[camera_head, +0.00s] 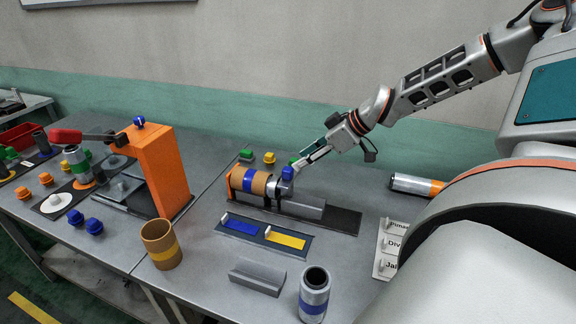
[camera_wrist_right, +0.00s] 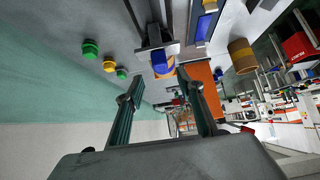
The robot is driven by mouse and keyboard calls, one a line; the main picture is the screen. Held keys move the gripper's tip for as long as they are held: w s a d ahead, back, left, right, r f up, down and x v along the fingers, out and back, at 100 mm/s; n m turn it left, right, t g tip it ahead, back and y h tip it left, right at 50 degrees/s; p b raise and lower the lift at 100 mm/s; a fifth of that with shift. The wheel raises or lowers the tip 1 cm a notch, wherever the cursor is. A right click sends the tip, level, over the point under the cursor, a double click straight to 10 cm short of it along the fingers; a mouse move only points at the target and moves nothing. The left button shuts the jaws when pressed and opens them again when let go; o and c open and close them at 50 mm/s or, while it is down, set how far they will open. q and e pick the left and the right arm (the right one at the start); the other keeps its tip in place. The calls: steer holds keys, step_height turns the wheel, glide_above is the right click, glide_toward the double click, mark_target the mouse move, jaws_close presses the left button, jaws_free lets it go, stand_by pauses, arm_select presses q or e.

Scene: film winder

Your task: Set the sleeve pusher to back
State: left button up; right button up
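The sleeve pusher appears to be the grey slide with a blue knob (camera_head: 287,173) on the winder's dark base. My right gripper (camera_head: 303,162) comes in from the upper right, close to the knob. In the wrist view its fingers (camera_wrist_right: 160,82) are apart with nothing between them. Contact with the knob cannot be told. My left gripper is not in view.
An orange press (camera_head: 160,172) with a red-handled lever stands at left. Green and yellow knobs (camera_head: 269,158) sit behind the winder. A tray with blue and yellow strips (camera_head: 262,250), a brown cup (camera_head: 161,244), a grey block (camera_head: 257,276) and a dark-topped cylinder (camera_head: 314,295) stand in front.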

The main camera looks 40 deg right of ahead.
mark_target(288, 169)
steer(key=b+x, duration=0.1)
steer(key=x, duration=0.4)
steer(key=shift+w+a+f, duration=0.1)
steer(key=shift+a+f, duration=0.05)
steer(key=shift+f, duration=0.15)
steer(key=shift+b+x, duration=0.3)
steer(key=shift+x, duration=0.55)
steer(key=shift+w+r, duration=0.1)
jaws_close()
